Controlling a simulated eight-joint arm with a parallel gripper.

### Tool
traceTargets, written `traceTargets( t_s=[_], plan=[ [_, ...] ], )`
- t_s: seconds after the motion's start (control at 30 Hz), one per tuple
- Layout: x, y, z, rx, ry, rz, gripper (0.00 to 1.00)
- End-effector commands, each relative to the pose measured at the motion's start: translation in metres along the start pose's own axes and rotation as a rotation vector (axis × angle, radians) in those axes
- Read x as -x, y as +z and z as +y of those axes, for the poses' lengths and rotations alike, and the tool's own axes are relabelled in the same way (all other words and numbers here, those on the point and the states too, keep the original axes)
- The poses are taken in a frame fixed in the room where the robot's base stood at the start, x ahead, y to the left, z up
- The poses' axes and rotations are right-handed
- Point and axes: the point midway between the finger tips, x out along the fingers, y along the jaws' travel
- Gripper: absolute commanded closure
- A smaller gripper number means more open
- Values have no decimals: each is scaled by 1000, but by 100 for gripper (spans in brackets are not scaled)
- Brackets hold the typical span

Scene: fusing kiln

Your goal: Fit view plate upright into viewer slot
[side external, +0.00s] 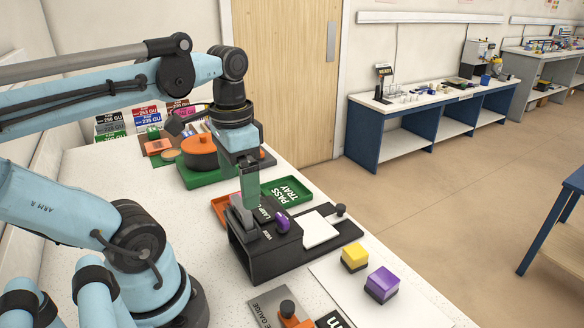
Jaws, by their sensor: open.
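The viewer (262,262) is a black box at the front edge of the white bench, with a purple knob (283,222) and a partly hidden lamp label on top. My gripper (249,203) points down over the viewer's left end; its jaws are open. A dark green upright piece shows at the jaws; I cannot tell whether it is a finger or the view plate. A grey upright piece (241,218) stands at the viewer's left end, just below the jaws. The slot itself is hidden, and I cannot tell how deep anything sits in it.
A green pass tray (301,186) lies behind the viewer, with an orange tray (222,206) to its left. A white square on a black base (319,229) adjoins the viewer. Yellow (355,257) and purple (382,285) blocks sit front right. An orange round pot (200,150) stands behind.

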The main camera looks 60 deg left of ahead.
Motion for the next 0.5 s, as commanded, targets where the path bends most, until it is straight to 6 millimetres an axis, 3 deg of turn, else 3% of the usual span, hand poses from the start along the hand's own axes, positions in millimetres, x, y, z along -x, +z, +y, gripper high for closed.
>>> traceTargets(
  t_s=[0.2,0.5],
  plan=[
    [36,0,0,0,0,0,0],
    [61,0,0,0,0,0,0]
  ],
)
